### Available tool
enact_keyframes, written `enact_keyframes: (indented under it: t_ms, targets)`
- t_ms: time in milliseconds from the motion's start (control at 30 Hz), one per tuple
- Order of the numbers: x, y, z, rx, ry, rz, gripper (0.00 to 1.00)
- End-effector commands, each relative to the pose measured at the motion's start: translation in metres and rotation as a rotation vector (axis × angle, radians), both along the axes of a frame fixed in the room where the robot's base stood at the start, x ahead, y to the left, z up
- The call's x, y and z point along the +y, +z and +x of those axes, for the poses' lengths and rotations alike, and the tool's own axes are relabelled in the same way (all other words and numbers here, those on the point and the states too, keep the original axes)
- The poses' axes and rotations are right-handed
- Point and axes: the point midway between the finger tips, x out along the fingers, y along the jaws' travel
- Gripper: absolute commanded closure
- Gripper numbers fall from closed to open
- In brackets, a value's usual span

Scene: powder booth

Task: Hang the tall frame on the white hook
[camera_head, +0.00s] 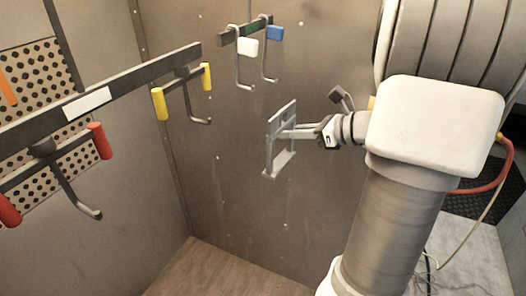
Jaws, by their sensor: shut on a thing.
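The tall frame (271,150) is a grey metal piece with a rectangular opening and a wider foot, hanging free in mid-air near the middle of the picture. My gripper (320,132) is shut on the frame and reaches it from the right. The white hook (247,48) is a bent wire hook with a white block, on a short bar at the back wall. In the picture it is above and a little left of the frame, with a gap between them. The gripper's far side is hidden.
Beside the white hook is a blue-marked hook (275,33). A dark rail (130,78) on the left carries a yellow-ended hook (183,95) and a red-ended hook (75,185). Bare wall and floor lie below the frame. My arm covers the right.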

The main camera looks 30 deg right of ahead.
Motion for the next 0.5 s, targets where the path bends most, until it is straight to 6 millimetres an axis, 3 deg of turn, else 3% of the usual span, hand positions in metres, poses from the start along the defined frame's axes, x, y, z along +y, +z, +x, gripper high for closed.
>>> enact_keyframes:
  t_ms: [33,200,500]
  targets:
    - [-0.007,0.023,-0.006,-0.002,-0.023,-0.004,1.0]
    - [-0.02,0.049,-0.02,0.006,-0.066,-0.004,1.0]
    - [-0.017,0.053,-0.016,0.008,-0.074,-0.005,1.0]
